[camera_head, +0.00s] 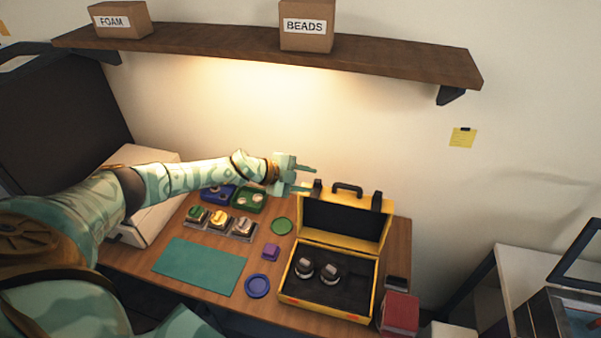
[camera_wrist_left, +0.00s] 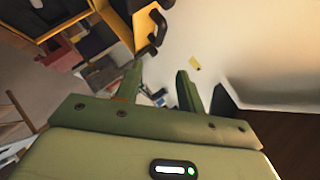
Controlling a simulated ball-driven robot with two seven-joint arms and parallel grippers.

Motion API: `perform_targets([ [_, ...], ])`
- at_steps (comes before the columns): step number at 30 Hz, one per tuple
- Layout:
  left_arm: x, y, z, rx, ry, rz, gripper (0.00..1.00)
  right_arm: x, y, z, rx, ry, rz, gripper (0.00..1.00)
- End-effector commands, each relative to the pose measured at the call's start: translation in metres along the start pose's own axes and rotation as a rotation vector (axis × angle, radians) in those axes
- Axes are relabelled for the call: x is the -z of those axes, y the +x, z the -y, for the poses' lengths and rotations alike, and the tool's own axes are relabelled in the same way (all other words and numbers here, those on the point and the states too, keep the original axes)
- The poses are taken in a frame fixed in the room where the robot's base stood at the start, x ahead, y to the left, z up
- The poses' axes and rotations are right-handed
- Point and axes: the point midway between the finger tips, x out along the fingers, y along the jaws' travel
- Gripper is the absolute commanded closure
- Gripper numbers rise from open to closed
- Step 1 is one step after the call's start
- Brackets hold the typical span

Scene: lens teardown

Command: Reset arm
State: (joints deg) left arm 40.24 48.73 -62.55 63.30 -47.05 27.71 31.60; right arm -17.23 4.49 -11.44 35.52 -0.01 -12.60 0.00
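My left arm reaches in from the left across the back of the desk. My left gripper (camera_head: 312,179) is above the desk, beside the raised lid of the yellow case (camera_head: 284,287). Its two fingers are apart with nothing between them, and the left wrist view also shows the open fingers (camera_wrist_left: 165,90). I cannot tell whether the gripper touches the lid. The case is open, with two dark lens parts (camera_head: 303,268) (camera_head: 331,272) in its black foam. My right gripper is not in view.
A wooden shelf (camera_head: 230,48) with FOAM (camera_head: 120,22) and BEADS (camera_head: 306,28) boxes hangs above. The desk holds a teal mat (camera_head: 200,266), a blue dish (camera_head: 257,286), a green disc (camera_head: 282,226), a purple block (camera_head: 270,252), small trays and a red box (camera_head: 400,312).

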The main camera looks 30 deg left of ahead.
Motion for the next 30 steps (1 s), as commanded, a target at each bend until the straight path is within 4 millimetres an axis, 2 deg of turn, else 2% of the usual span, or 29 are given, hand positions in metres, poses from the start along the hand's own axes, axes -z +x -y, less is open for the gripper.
perform_targets([
  [3,-0.001,-0.013,0.0,0.0,0.002,0.001,0.61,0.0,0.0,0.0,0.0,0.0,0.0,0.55],
  [6,0.0,-0.018,-0.001,0.0,0.0,0.001,0.61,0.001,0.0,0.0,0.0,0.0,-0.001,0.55],
  [23,0.004,-0.015,-0.002,0.005,0.001,-0.006,0.61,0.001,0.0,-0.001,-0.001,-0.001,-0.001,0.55],
  [26,0.028,0.001,-0.013,0.043,0.003,-0.03,0.61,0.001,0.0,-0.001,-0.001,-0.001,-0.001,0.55],
  [29,0.083,0.028,-0.035,0.15,-0.017,-0.061,0.61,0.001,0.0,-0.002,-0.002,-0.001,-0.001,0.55],
  [30,0.112,0.035,-0.045,0.215,-0.045,-0.058,0.61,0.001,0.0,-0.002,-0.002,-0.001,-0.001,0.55],
])
